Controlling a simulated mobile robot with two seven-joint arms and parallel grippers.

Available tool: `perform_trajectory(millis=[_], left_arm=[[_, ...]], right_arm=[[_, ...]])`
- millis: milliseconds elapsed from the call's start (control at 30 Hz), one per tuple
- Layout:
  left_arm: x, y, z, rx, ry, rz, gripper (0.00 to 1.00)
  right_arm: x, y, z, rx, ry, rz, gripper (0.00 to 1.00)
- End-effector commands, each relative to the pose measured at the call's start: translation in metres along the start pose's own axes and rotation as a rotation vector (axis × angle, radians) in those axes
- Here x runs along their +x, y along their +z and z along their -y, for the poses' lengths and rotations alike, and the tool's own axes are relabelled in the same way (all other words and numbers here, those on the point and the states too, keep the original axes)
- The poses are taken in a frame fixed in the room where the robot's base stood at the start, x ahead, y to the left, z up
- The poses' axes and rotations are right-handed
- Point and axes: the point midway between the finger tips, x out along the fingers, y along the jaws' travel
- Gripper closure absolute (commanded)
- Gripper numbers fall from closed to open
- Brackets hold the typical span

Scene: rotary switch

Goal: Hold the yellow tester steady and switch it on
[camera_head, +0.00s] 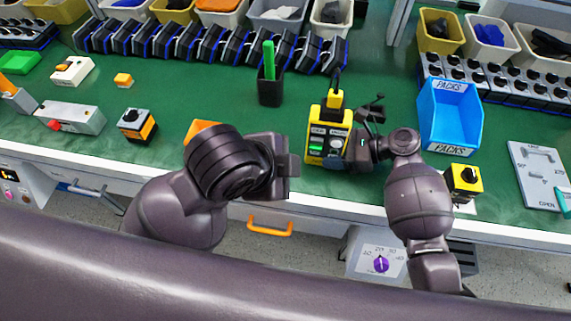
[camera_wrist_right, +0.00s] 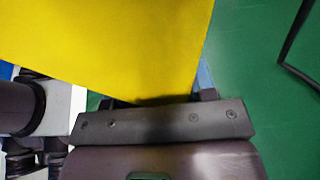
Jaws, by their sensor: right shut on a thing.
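The yellow tester (camera_head: 318,116) stands upright near the front of the green bench, with a dark front panel, a green display and a yellow plug on top. Its yellow side fills much of the right wrist view (camera_wrist_right: 130,45). My right gripper (camera_head: 347,151) is at the tester's lower right side and is shut on it; the wrist view shows the jaw (camera_wrist_right: 165,108) against the yellow body. My left gripper (camera_head: 294,167) is in front of the tester at its left, apart from it. Its fingertips do not show clearly. Small panel details are too small to read.
A black cup (camera_head: 270,92) with a green stick stands behind left. A blue PACKS bin (camera_head: 450,115) and a yellow box with a black knob (camera_head: 465,181) are to the right. An orange object (camera_head: 200,128) is partly behind my left arm.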

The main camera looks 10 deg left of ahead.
Motion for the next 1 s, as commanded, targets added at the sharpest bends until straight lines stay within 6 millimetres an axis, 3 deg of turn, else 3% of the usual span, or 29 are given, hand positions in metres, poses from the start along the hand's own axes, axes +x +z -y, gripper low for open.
perform_trajectory(millis=[167,200,400,733,1000], left_arm=[[0.000,0.000,0.000,0.000,0.000,0.000,1.00],[0.000,0.000,0.000,0.000,0.000,0.000,1.00],[0.000,0.000,0.000,0.000,0.000,0.000,1.00],[0.000,0.000,0.000,0.000,0.000,0.000,1.00],[0.000,0.000,0.000,0.000,0.000,0.000,1.00]], right_arm=[[0.000,0.000,0.000,-0.001,-0.001,0.000,0.74],[0.000,0.000,0.000,-0.001,-0.001,0.000,0.46],[0.000,0.000,0.000,-0.001,-0.001,0.000,0.19],[-0.005,0.000,0.000,-0.001,-0.001,-0.001,0.19],[-0.042,-0.001,0.000,-0.001,-0.002,-0.002,0.19]])
